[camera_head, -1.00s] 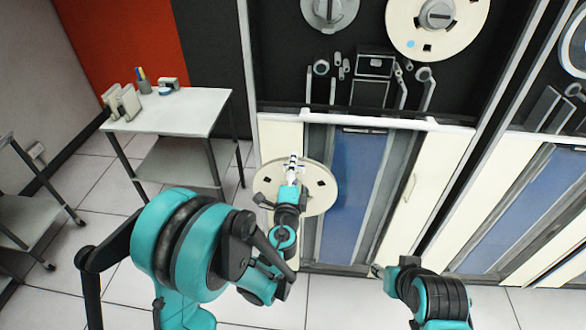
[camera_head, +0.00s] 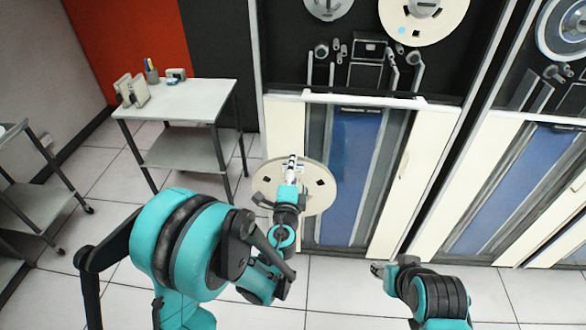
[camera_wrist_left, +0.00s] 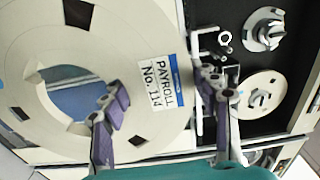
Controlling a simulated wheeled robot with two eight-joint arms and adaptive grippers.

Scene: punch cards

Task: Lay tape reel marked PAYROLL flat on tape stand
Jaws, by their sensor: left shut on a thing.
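The cream tape reel (camera_head: 322,200) with a wide centre hole is held in front of the tape cabinet. My left gripper (camera_head: 291,167) is shut on it. In the left wrist view the reel (camera_wrist_left: 60,35) carries a white label reading PAYROLL No. 114. One finger of the left gripper (camera_wrist_left: 165,112) is at the centre hole, the other at the outer rim. A white-topped stand (camera_head: 195,100) with a lower shelf is at the left; I cannot tell whether it is the tape stand. My right gripper (camera_head: 378,270) is away from the reel, its jaws too small to read.
Small grey blocks (camera_head: 133,92) and a pen cup (camera_head: 152,75) stand on the white top's back left; its front right is clear. A grey wheeled trolley (camera_head: 40,205) is at far left. Tape cabinets (camera_head: 425,165) fill the right; open floor lies between.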

